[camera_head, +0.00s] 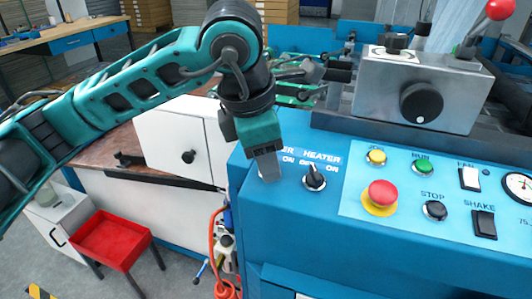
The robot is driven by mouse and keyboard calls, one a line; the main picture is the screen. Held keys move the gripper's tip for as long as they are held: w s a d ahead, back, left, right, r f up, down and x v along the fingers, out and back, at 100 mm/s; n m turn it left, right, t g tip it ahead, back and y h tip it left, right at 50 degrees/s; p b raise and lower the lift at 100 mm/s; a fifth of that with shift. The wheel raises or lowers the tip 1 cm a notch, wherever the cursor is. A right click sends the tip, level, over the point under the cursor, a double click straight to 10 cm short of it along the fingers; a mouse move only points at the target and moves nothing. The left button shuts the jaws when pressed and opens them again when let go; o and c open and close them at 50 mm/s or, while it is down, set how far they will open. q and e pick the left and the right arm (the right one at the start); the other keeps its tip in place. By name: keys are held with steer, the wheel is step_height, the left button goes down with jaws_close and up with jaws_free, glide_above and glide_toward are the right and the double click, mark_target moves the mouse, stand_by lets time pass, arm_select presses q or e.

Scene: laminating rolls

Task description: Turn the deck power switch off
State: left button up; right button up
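The blue control deck (330,230) fills the lower right of the head view. My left gripper (268,170) points down at the deck's left end, over the spot beside a partly covered label ending in "ER" with "ON" below it. The power switch itself is hidden behind the gripper, so its position does not show. The grey fingers appear close together, seen from one side; whether they touch or grip a knob cannot be told. Just right of them is the black HEATER knob (314,178), apart from the gripper. My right gripper is not in view.
A red and yellow emergency button (381,196), a black STOP button (434,210), a yellow button (376,157), a green RUN button (423,167), and FAN (470,178) and SHAKE (484,224) rockers lie further right. A grey box with a black dial (421,102) stands behind.

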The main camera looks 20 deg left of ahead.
arm_select(q)
steer(key=shift+o, duration=1.4)
steer(key=p+v, duration=0.1)
steer(key=v, duration=1.2)
steer(key=shift+p, duration=0.4)
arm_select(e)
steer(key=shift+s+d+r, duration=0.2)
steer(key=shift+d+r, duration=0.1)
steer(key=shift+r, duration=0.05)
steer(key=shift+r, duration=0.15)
